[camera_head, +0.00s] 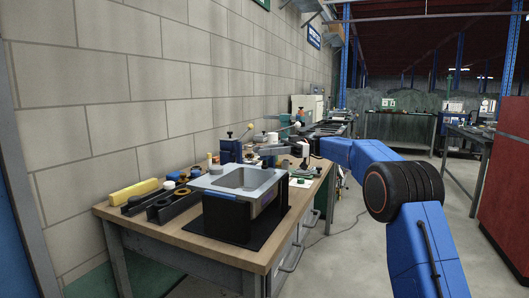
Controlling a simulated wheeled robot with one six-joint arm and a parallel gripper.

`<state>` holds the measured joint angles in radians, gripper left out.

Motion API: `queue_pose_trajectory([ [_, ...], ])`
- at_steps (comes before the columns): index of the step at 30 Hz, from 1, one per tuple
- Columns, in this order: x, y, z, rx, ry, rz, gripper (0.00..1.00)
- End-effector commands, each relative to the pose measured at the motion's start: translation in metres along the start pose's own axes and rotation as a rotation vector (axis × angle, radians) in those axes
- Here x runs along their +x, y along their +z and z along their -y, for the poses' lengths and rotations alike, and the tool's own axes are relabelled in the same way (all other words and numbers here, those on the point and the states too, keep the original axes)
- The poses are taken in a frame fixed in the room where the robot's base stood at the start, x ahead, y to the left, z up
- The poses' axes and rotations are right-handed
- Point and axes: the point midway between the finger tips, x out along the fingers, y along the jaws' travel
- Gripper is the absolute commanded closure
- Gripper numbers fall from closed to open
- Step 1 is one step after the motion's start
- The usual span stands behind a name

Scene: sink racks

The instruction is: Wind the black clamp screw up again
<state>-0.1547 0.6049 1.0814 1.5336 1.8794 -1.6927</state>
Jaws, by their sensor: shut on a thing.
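My arm reaches in from the lower right, and its end is over the far part of the wooden workbench. My gripper (268,150) is small and dark there, beside a blue upright fixture (231,151). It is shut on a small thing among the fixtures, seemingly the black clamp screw. The fingers and the screw are too small and crowded to make out, so I cannot tell how high the screw stands.
A grey-topped black box (213,183) with a sunken basin stands on a black mat at the bench front. A yellow block (134,192) and black holders (165,208) lie to its left. A block wall (150,90) bounds the bench. Open floor (345,240) lies right.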

Motion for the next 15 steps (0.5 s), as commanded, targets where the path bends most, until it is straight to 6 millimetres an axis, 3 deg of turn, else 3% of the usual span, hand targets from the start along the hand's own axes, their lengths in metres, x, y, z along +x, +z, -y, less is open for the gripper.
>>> queue_pose_trajectory([
  [15,0.0005,0.0022,0.0001,0.003,-0.120,0.001,0.94],
])
